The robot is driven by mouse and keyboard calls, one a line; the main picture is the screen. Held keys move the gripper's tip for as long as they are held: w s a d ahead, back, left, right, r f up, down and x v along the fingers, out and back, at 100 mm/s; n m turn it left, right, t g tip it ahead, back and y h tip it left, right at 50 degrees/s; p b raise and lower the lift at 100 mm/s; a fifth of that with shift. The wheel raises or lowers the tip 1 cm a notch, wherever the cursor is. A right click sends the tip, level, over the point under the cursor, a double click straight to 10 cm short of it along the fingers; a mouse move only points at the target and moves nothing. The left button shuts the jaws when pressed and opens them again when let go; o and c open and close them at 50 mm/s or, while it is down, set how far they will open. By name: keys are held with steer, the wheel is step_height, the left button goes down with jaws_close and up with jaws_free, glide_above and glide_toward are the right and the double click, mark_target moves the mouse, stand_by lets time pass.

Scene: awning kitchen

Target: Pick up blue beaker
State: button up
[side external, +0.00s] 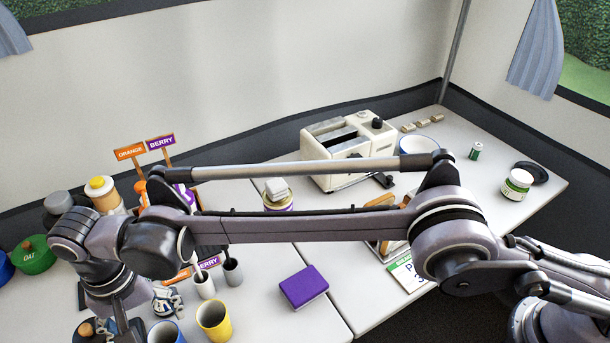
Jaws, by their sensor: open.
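The blue beaker (165,333) stands at the bottom edge of the side view, its lower part cut off by the frame. It is just left of a yellow beaker (213,319). My gripper (122,318) points down at the lower left, to the left of the blue beaker and apart from it. It is open, and nothing shows held in it. Its fingertips are hard to make out near the frame's bottom edge.
Two small cups (203,286) with handles sticking out stand behind the beakers. A purple sponge-like block (303,287) lies to the right. Jars and a green-lidded tin (33,256) crowd the left. A toaster (345,150) stands at the back.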

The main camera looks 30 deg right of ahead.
mark_target(164, 337)
steer(key=shift+d+f, duration=0.2)
steer(key=shift+f, duration=3.35)
steer(key=c, duration=1.2)
